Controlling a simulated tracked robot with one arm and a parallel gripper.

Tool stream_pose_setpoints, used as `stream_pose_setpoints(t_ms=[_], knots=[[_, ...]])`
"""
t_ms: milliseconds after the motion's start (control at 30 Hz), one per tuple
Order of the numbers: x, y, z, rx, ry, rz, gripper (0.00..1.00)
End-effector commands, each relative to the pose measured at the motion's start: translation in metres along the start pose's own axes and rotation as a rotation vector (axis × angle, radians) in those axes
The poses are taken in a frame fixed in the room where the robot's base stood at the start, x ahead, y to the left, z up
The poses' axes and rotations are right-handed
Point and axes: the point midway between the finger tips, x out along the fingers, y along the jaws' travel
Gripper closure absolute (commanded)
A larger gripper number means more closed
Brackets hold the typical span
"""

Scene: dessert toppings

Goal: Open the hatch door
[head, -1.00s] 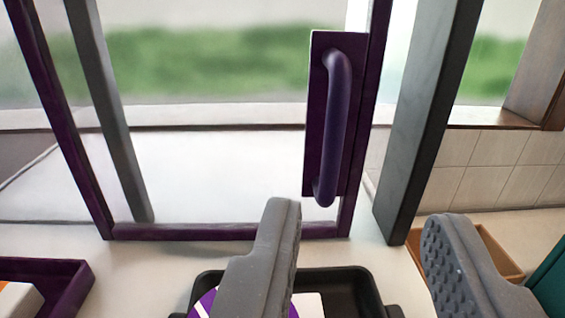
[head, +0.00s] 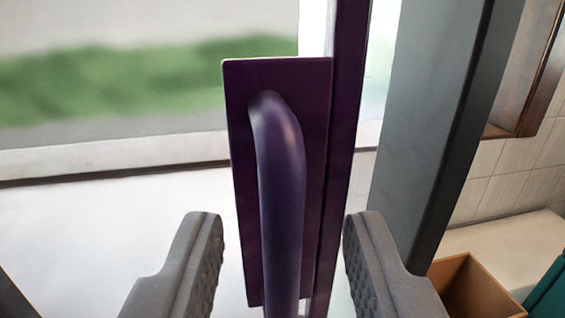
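The hatch door has a dark purple frame (head: 345,120) around a clear pane. A purple bar handle (head: 280,190) on a flat purple plate (head: 240,130) stands upright at the door's right side. The door looks shut against the grey post (head: 435,130). My gripper (head: 283,235) is open, with one grey finger on each side of the handle's lower part. Neither finger visibly touches the handle. The handle's lower end is cut off by the picture's bottom edge.
The grey post stands close to the right finger. An orange-brown box (head: 470,285) and a teal object (head: 550,290) sit at the lower right, by a tiled wall (head: 500,190). Green ground shows outside the window.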

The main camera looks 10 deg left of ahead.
Motion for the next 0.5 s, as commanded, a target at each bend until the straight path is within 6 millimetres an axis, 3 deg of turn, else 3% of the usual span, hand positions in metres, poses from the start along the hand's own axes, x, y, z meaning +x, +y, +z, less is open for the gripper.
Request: stream_pose_setpoints(t_ms=[200, 500], knots=[[0.019, -0.001, -0.001, -0.001, 0.001, -0.001, 0.64], [0.022, -0.001, -0.001, -0.001, 0.001, -0.002, 0.64]])
